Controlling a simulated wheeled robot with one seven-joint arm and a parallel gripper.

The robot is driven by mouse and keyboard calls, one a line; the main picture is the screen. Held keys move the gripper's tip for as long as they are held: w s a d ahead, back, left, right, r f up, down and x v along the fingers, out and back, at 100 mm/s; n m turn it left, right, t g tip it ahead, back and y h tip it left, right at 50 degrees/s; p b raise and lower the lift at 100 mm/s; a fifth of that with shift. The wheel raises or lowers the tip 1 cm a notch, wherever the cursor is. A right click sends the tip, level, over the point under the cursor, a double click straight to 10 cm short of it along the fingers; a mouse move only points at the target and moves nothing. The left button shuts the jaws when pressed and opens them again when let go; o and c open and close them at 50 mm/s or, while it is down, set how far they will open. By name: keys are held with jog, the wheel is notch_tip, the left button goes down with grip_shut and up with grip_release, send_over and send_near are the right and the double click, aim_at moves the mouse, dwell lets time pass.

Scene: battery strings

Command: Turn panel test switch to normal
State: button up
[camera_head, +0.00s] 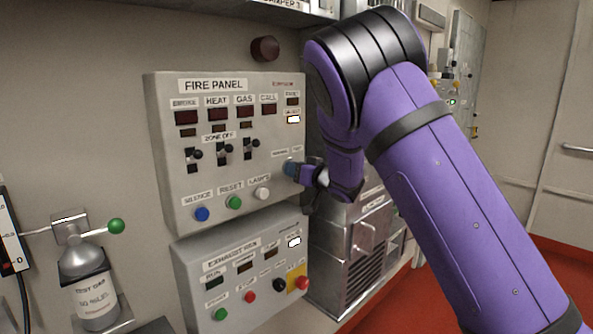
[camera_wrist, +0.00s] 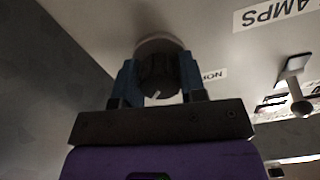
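The panel test switch is a dark round knob (camera_wrist: 158,72) on a pale round base, with a small white mark near its lower edge in the wrist view. A partly covered label starting "NOR" (camera_wrist: 212,75) is to its right there. My gripper (camera_wrist: 159,85) has one blue finger on each side of the knob, and both appear to touch it. In the head view my gripper (camera_head: 291,168) is at the right edge of the grey fire panel (camera_head: 165,150), and it hides the knob.
Zone switches (camera_head: 222,151) and blue, green and white buttons (camera_head: 234,202) sit to the left on the panel. The exhaust panel (camera_head: 190,270) is below. A louvred metal cabinet (camera_head: 365,245) stands to the right, close behind my arm. A test gas bottle (camera_head: 92,290) is at lower left.

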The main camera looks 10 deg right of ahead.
jog(key=shift+n, duration=0.3)
jog(key=n, duration=0.2)
jog(key=shift+n, duration=0.3)
jog(key=n, duration=1)
jog(key=shift+n, duration=2.3)
jog(key=o, duration=0.9)
